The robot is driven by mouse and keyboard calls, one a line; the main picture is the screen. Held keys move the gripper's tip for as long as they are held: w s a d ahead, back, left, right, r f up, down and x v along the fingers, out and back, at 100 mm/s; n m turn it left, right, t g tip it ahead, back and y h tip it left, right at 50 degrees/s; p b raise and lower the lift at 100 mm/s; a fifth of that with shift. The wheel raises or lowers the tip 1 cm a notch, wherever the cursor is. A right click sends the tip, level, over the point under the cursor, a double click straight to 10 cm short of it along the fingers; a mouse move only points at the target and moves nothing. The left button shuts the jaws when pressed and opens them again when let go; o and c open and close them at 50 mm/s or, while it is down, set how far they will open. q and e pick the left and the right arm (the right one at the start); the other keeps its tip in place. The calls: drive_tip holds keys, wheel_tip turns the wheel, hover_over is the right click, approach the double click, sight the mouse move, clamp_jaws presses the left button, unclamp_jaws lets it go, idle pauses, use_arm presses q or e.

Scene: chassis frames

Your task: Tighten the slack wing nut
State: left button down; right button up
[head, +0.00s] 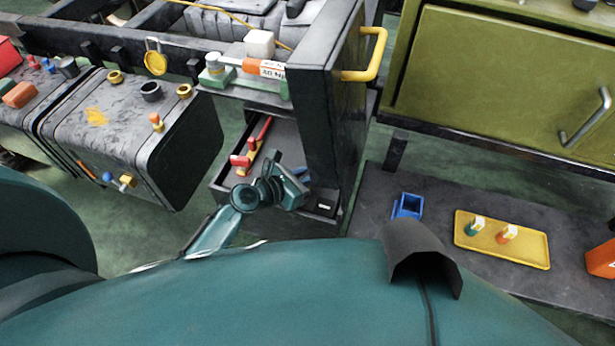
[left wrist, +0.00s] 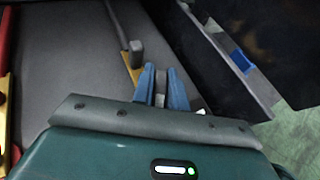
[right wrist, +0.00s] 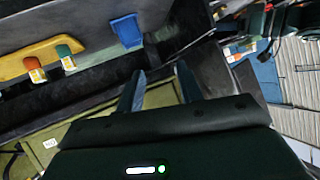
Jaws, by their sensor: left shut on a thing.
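On the side of the dark tank (head: 150,150) in the head view are a small orange knob (head: 157,122), a blue knob (head: 108,177) and a yellow knob (head: 127,182). I cannot tell which fastener is the slack wing nut. My left gripper (head: 300,180) is low over the open drawer (head: 222,178), at its right side. In the left wrist view its blue fingers (left wrist: 162,85) are shut on a small grey piece (left wrist: 160,101), mostly hidden. My right gripper (right wrist: 162,85) is open and empty, in the right wrist view only.
A red-and-yellow tool (head: 245,158) lies in the drawer. A dark post with a yellow handle (head: 372,55) rises beside it. To the right are a blue bin (head: 408,206), a yellow tray (head: 500,250) with two small items, and an olive cabinet (head: 490,80).

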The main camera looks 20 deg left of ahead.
use_arm(q)
drive_tip(key=shift+f+m+g+h+b, duration=0.15)
drive_tip(key=shift+m+g+h+b, duration=0.35)
drive_tip(key=shift+m+g+h, duration=0.4)
drive_tip(key=m+g+h+b, duration=0.1)
drive_tip(key=m+g+h, duration=0.1)
drive_tip(key=m, duration=0.1)
drive_tip(key=shift+d, duration=0.1)
drive_tip(key=m+g+h+b, duration=0.1)
drive_tip(key=m+g, duration=0.1)
drive_tip(key=shift+s+g+h, duration=0.1)
drive_tip(key=shift+g+h, duration=0.2)
drive_tip(key=shift+g, duration=0.1)
drive_tip(key=shift+s+m+g, duration=0.1)
drive_tip(key=shift+m+g, duration=0.9)
drive_tip(key=shift+m, duration=0.1)
drive_tip(key=shift+s+d+m+g+h+b, duration=0.1)
drive_tip(key=shift+m+g+h+b, duration=0.2)
drive_tip(key=shift+m+g+b, duration=0.15)
use_arm(e)
drive_tip(key=shift+s+d+r+t, duration=0.4)
drive_tip(key=shift+d+r+t, duration=0.15)
drive_tip(key=shift+d+t, duration=0.3)
drive_tip(key=shift+s+f, duration=0.1)
drive_tip(key=shift+s, duration=0.05)
use_arm(q)
drive_tip(key=c, duration=1.4)
unclamp_jaws()
